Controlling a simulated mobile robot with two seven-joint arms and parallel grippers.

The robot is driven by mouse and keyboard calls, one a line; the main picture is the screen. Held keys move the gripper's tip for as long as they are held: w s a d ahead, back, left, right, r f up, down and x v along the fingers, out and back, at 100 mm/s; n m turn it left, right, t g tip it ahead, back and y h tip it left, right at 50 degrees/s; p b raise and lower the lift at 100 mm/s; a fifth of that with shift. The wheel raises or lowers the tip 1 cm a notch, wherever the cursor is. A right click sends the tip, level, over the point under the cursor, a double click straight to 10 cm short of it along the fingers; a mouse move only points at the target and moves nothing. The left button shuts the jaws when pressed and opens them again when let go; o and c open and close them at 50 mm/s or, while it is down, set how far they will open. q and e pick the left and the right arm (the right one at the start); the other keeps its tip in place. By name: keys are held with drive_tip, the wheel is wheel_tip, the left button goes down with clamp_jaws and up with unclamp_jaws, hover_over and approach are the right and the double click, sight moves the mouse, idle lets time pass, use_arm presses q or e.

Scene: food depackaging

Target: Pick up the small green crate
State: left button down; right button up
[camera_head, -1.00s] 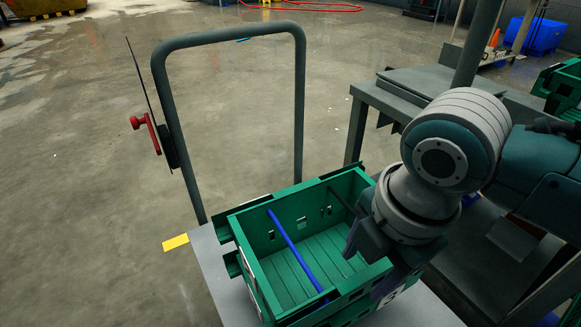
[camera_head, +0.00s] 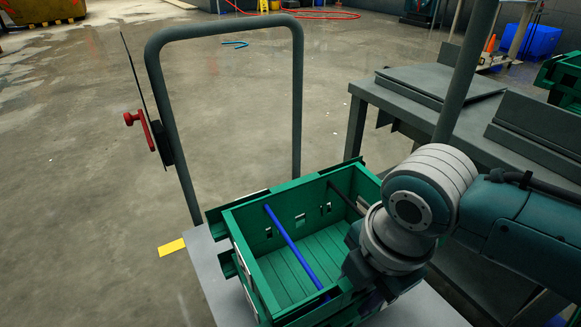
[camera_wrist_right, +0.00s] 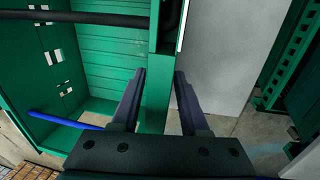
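The small green crate (camera_head: 245,262) stands on the grey platform of a trolley in the head view, with what looks like another green crate beneath it. It is open at the top and looks empty apart from a blue bar (camera_head: 290,245) and a dark bar crossing it. My right gripper (camera_head: 362,284) is at the crate's right side wall. In the right wrist view, its two open fingers (camera_wrist_right: 160,75) straddle the green wall (camera_wrist_right: 155,105), one on each side, with gaps visible. My left gripper is out of view.
The grey trolley (camera_head: 212,268) has a tall handle frame (camera_head: 168,105) behind the crate. A grey metal table (camera_head: 400,100) stands at the right, with another green crate (camera_head: 566,85) at the far right edge. The floor at the left is open.

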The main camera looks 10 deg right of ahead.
clamp_jaws()
idle(1.1)
